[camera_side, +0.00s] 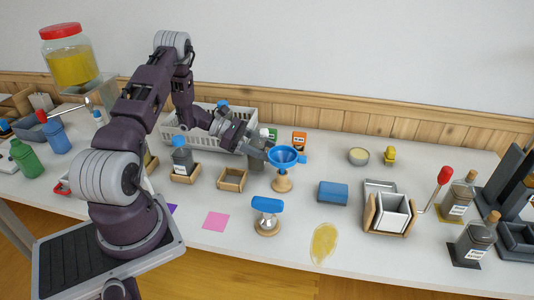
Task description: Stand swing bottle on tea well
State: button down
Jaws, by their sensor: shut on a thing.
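My gripper (260,150) is over the middle of the table, left of the blue funnel. It is shut on a grey bottle (257,163), largely hidden by the fingers; whether its base touches the table is unclear. This looks like the swing bottle. An empty square wooden well (232,180) lies in front and to the left of it. Another wooden well (185,176) further left holds a grey bottle with a blue cap (182,157). I cannot read which well is the tea one.
The blue funnel (285,156) on its wooden stand is close right of my gripper. A white basket (185,130) stands behind. A blue-topped stand (267,206), blue block (333,192) and yellow spill (324,243) are in front and right. A pink sheet (216,221) lies flat.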

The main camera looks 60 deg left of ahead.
jog(key=shift+w+d+f, duration=0.45)
jog(key=shift+w+f, duration=0.05)
jog(key=shift+f, duration=0.2)
jog(key=c, duration=0.6)
grip_release()
jog(key=shift+f, duration=0.1)
